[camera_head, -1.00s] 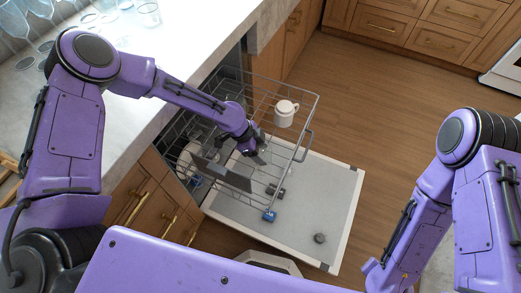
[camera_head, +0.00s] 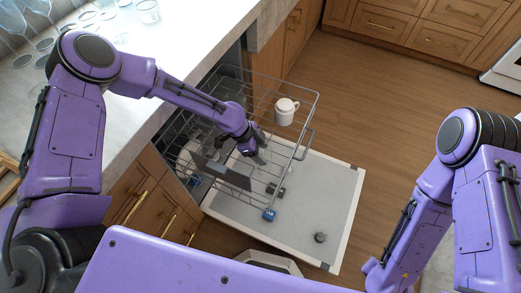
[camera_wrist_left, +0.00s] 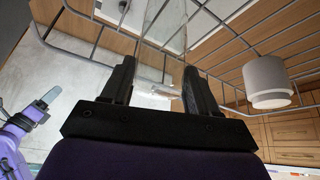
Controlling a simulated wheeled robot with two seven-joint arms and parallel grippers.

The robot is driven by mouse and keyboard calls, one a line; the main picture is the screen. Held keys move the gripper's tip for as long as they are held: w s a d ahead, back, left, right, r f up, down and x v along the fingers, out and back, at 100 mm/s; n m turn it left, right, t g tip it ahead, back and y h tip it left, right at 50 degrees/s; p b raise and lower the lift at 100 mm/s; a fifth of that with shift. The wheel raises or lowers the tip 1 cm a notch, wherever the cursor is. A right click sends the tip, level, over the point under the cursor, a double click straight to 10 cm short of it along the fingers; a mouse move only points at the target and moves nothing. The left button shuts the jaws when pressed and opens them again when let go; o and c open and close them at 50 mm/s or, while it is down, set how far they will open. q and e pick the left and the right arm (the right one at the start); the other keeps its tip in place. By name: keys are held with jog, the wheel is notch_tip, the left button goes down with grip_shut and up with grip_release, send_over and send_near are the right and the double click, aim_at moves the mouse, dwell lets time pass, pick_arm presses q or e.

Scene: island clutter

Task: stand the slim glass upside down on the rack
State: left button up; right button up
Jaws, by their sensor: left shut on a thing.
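My left gripper (camera_head: 260,156) is inside the wire rack (camera_head: 310,128) of the pulled-out dishwasher. In the left wrist view, the gripper (camera_wrist_left: 157,82) is shut on a clear slim glass (camera_wrist_left: 160,45), which reaches from between the fingers toward the wires. The glass is hard to make out in the head view, and I cannot tell whether it touches the rack. My right arm shows at the right of the head view, but its gripper is out of frame.
A white mug (camera_head: 285,111) stands in the rack beyond my left gripper, also seen in the left wrist view (camera_wrist_left: 268,82). Dishes stand at the rack's left. Several glasses (camera_head: 148,11) stand on the counter (camera_head: 190,40). The open door (camera_head: 325,195) lies below the rack.

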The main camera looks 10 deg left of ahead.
pick_arm(q)
jog(key=o, duration=1)
jog(key=shift+r, duration=0.1)
jog(key=v, duration=1)
jog(key=shift+a+r, duration=0.1)
jog(key=shift+r, duration=0.05)
